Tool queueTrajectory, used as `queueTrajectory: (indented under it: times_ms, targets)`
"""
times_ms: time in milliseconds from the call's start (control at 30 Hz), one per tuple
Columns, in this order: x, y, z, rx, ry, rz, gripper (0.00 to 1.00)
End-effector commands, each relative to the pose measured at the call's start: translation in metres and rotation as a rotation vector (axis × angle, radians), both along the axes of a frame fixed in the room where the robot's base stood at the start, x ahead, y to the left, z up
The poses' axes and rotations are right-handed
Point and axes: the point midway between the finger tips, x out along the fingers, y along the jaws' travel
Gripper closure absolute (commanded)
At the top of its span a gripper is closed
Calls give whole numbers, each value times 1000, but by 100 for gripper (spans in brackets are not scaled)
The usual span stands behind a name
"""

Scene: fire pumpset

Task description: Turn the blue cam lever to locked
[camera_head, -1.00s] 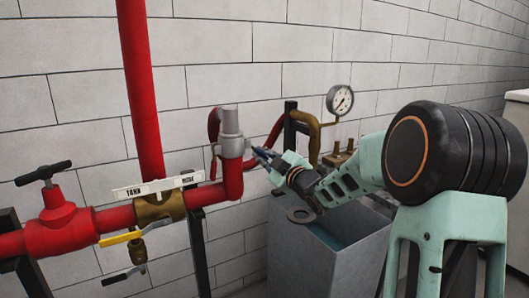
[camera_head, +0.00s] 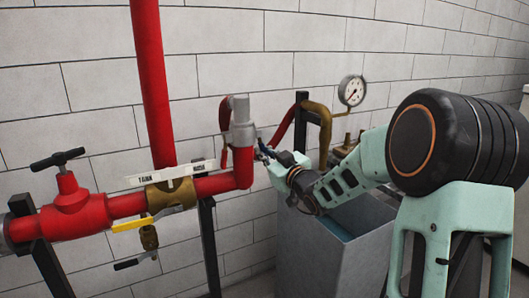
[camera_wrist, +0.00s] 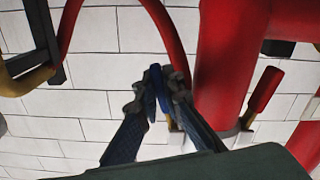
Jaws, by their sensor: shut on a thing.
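The blue cam lever (camera_wrist: 156,84) shows in the wrist view between the two fingertips of my gripper (camera_wrist: 160,92). My gripper is shut on it. In the head view my gripper (camera_head: 266,153) reaches in from the right, beside the grey coupling (camera_head: 242,122) on top of the red pipe elbow. The lever is small and dark there, mostly hidden by the fingers. A red-handled lever (camera_wrist: 264,90) stands apart to the right of the fingers in the wrist view.
A red hose (camera_head: 281,125) and a pressure gauge (camera_head: 352,91) are behind my gripper. A grey open tank (camera_head: 350,255) stands below my arm. A red valve (camera_head: 72,211) and a brass valve with a yellow handle (camera_head: 134,224) lie left along the pipe.

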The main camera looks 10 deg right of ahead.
Motion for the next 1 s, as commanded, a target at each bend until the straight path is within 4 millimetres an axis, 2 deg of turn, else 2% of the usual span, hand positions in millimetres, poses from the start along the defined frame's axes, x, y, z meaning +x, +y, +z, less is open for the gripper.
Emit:
queueTrajectory:
  times_ms: [333,367,400,533,833,1000]
  targets:
    - [0,0,-1,0,2,-1,100]
    - [0,0,-1,0,2,-1,90]
    - [0,0,-1,0,2,-1,86]
    - [0,0,-1,0,2,-1,74]
    - [0,-1,0,-9,-3,0,74]
    - [2,-7,2,-101,-36,0,74]
